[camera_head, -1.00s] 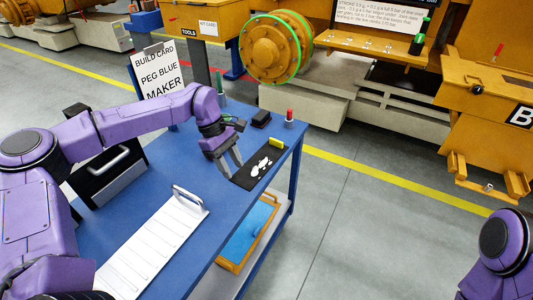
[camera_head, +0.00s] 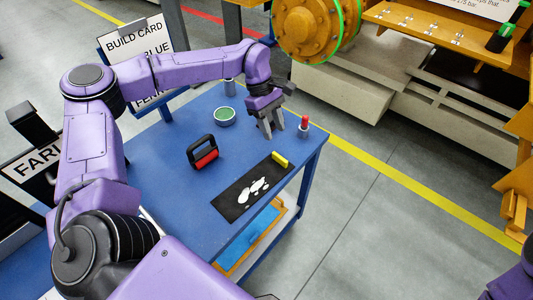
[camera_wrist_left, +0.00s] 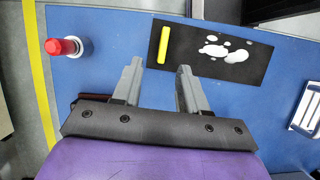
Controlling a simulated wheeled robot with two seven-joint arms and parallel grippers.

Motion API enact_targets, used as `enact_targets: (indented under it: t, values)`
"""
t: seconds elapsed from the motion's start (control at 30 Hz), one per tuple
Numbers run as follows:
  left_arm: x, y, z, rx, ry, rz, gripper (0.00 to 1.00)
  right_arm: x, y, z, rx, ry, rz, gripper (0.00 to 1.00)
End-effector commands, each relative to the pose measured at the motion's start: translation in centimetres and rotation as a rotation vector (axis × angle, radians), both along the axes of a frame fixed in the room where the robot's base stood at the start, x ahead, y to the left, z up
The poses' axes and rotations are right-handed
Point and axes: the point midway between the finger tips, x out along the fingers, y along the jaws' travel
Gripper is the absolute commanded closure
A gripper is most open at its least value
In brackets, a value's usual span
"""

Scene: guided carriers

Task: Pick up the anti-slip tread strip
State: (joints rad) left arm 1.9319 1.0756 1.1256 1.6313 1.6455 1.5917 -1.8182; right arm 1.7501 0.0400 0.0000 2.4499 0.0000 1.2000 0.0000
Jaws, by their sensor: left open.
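The anti-slip tread strip (camera_head: 232,202) is a flat black strip with white footprint-like marks and a yellow tab (camera_head: 280,159) at its far end. It lies on the blue table, and it also shows in the left wrist view (camera_wrist_left: 258,68) with its yellow tab (camera_wrist_left: 163,45). My left gripper (camera_head: 272,128) is open and empty, beyond the tab end in the head view. In the left wrist view its fingertips (camera_wrist_left: 159,67) appear just short of the tab, on either side of it. I cannot tell their exact height. My right gripper is out of view.
A red-topped peg (camera_head: 304,126) stands beside my left gripper near the table's right edge. A black-handled red object (camera_head: 203,152) and a green-topped round tin (camera_head: 225,116) stand left of the strip. Blue table (camera_head: 190,200) surface is clear around the strip's left side.

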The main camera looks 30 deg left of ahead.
Motion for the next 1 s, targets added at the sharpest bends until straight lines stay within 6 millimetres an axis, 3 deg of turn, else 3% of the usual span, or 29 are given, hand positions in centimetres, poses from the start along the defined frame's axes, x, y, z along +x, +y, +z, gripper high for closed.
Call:
enact_targets:
  t: [0.6, 0.83, 0.87, 0.97, 1.0]
  values:
    - [-1.0, -3.2, -9.0, 0.0, 0.004, -0.001, 0.57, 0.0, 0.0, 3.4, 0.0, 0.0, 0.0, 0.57]
    - [-0.9, -3.3, -9.3, -0.001, 0.002, -0.001, 0.57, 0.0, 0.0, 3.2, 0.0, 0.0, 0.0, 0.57]
    - [-0.9, -3.3, -9.3, -0.001, 0.002, -0.001, 0.64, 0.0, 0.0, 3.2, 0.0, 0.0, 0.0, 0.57]
    - [-0.9, -3.3, -9.3, -0.001, 0.002, -0.001, 0.96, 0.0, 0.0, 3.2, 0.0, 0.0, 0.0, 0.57]
    - [-0.9, -3.3, -9.3, -0.001, 0.002, -0.001, 1.0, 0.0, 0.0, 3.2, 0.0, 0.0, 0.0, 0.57]
